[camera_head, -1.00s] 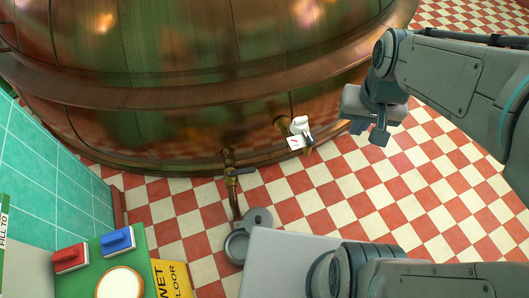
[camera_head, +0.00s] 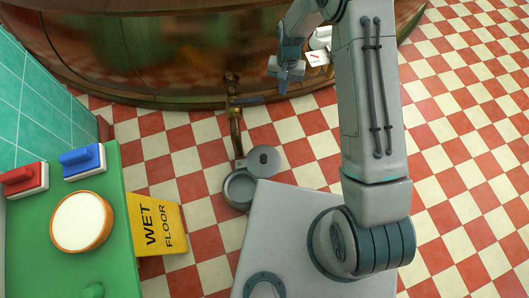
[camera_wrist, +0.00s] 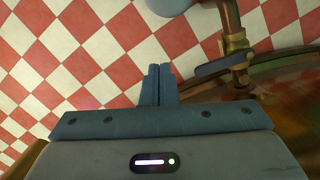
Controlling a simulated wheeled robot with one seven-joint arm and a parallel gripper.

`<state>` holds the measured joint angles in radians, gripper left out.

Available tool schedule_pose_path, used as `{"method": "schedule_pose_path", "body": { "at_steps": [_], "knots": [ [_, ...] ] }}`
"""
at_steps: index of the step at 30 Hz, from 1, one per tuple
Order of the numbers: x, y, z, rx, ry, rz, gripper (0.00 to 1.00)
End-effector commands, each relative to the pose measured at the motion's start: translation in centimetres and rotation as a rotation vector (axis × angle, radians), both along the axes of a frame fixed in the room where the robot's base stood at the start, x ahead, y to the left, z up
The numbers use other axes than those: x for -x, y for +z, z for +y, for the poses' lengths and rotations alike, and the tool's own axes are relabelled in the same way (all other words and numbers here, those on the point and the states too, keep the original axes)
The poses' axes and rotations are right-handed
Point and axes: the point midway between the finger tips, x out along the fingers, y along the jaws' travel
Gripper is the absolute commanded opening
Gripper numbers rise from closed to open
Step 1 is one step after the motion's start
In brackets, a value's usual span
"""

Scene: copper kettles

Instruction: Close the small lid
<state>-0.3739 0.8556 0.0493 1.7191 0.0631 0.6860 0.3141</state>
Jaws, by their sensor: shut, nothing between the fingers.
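The small lid (camera_head: 265,161) is a grey disc with a dark knob in its middle. It stands open beside a round grey pot (camera_head: 240,204) at the foot of a brass pipe (camera_head: 236,128). My gripper (camera_head: 283,90) is shut and empty. It is in front of the copper kettle, above and slightly right of the lid in the head view. In the wrist view its closed fingertips (camera_wrist: 159,67) point over the checkered floor. A pale blue-grey rounded edge (camera_wrist: 168,5), cut off at the top there, is too partial to identify surely.
The copper kettle (camera_head: 160,75) fills the back. A valve handle (camera_head: 246,100) sticks out from the pipe, close to my fingers in the wrist view (camera_wrist: 222,64). A green table (camera_head: 104,180) and yellow wet-floor sign (camera_head: 158,225) stand left. The checkered floor (camera_head: 470,170) is clear at right.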

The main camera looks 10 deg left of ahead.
Motion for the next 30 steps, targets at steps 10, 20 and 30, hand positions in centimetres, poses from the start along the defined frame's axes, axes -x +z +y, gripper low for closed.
{"method": "schedule_pose_path", "body": {
  "at_steps": [10, 20, 30],
  "knots": [
    [2.1, -18.6, 3.6, 0.014, -0.004, 0.094, 0.00],
    [3.2, -22.9, 4.1, 0.018, -0.003, 0.108, 0.00],
    [5.1, -30.1, 4.1, 0.018, -0.003, 0.108, 0.00]
  ]
}}
